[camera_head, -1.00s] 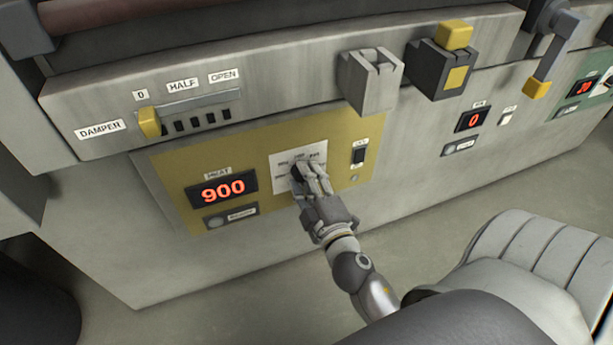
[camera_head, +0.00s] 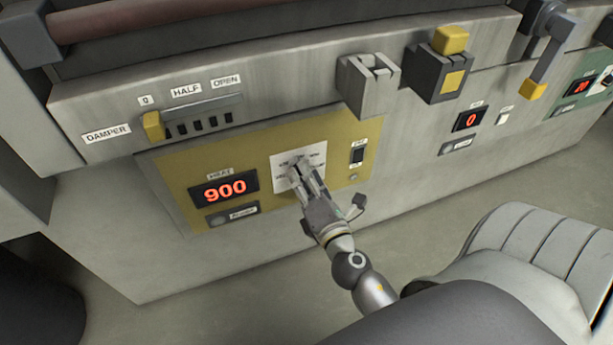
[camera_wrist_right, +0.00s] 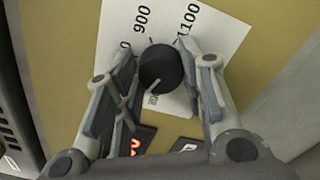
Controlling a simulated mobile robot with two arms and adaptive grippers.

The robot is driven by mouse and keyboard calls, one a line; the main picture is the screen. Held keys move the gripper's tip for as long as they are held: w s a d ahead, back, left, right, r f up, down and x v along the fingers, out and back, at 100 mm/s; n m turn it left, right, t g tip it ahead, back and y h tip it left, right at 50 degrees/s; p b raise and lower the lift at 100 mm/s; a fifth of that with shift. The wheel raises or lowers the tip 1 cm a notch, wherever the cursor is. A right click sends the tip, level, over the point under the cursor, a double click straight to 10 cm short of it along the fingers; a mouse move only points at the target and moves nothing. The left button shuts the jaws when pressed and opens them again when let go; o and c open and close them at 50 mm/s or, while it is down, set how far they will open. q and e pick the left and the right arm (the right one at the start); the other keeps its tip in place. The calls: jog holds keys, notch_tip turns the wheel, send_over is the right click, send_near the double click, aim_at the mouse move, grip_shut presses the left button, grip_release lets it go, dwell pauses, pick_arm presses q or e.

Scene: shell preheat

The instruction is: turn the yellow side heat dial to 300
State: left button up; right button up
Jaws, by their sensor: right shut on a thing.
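The yellow side panel (camera_head: 165,175) carries a red heat display (camera_head: 225,188) reading 900. Beside it is a white dial plate (camera_head: 285,182) with a heat dial at its centre, mostly hidden by my gripper in the head view. In the right wrist view the dial is a round black knob (camera_wrist_right: 160,68) with a pale line on its face. The numbers 900 and 1100 show on the plate around it. My right gripper (camera_head: 300,172) is shut on the dial, one finger on each side (camera_wrist_right: 155,80). My left gripper is not in view.
A damper slider with a yellow knob (camera_head: 154,126) sits above the panel. A small black switch (camera_head: 358,153) is right of the dial. Grey brackets (camera_head: 368,85) and a yellow-topped block (camera_head: 440,65) stick out above.

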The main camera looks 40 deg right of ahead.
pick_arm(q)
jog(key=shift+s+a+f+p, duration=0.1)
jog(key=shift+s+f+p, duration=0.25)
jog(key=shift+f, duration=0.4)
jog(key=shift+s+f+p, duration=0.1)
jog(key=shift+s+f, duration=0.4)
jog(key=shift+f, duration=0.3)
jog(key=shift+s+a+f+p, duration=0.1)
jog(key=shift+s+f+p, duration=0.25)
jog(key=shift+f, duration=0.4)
pick_arm(e)
jog(key=shift+a+n, duration=0.1)
jog(key=shift+n, duration=2.8)
jog(key=o, duration=1)
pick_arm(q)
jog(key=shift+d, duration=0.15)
pick_arm(e)
jog(key=v, duration=1.2)
